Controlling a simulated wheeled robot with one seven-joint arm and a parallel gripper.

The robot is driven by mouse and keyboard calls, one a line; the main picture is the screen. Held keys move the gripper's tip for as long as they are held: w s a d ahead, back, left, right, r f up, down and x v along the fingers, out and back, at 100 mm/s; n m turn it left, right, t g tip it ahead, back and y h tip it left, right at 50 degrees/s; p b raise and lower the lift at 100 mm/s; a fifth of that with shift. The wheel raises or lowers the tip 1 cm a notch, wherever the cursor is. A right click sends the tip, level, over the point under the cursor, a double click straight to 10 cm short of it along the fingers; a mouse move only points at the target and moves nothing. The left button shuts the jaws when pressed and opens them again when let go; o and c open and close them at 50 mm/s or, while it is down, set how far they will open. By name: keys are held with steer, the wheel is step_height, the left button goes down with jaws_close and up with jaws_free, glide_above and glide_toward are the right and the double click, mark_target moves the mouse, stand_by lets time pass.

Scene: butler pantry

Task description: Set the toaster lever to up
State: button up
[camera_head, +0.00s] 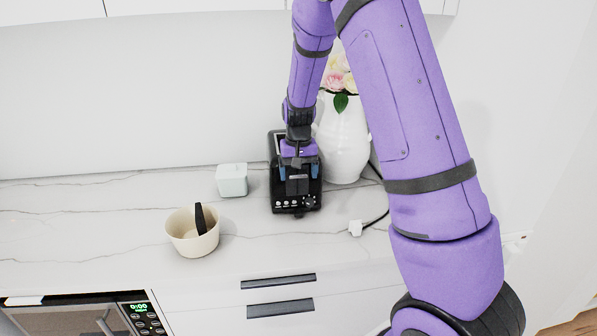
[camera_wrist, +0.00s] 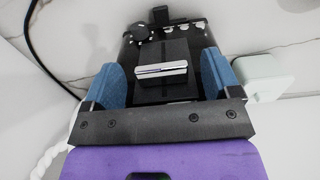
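The black toaster (camera_head: 283,205) stands on the counter, with a row of pale buttons and a round knob along its near front edge. In the wrist view the toaster (camera_wrist: 194,52) lies beneath and ahead of my gripper. A small black tab (camera_wrist: 160,14) sticks out past the control row; it looks like the lever, but its height is hard to tell. My gripper (camera_head: 299,174) is over the toaster, pointing down. Its two blue fingers are wide apart in the wrist view (camera_wrist: 160,82), with a silver-edged bar between them. I cannot tell whether they touch the toaster.
A white vase (camera_head: 343,145) of flowers stands close behind the toaster at right. A pale green box (camera_head: 232,180) and a cream bowl (camera_head: 188,240) with a dark object in it are at left.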

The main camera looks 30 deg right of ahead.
step_height(320, 180, up, 11)
stand_by(0.7)
steer(key=shift+f, duration=0.15)
steer(key=s+a+r+n+t, duration=0.1)
steer(key=s+a+r, duration=0.2)
steer(key=s+r, duration=0.4)
steer(key=s+a+r+n+t, duration=0.1)
steer(key=s+a+r+t, duration=0.1)
steer(key=s+r, duration=0.5)
steer(key=s+a+f+n+t, duration=0.1)
steer(key=s+a+n+t, duration=0.1)
steer(key=s, duration=1.6)
steer(key=shift+a+n, duration=0.3)
steer(key=shift+a, duration=0.4)
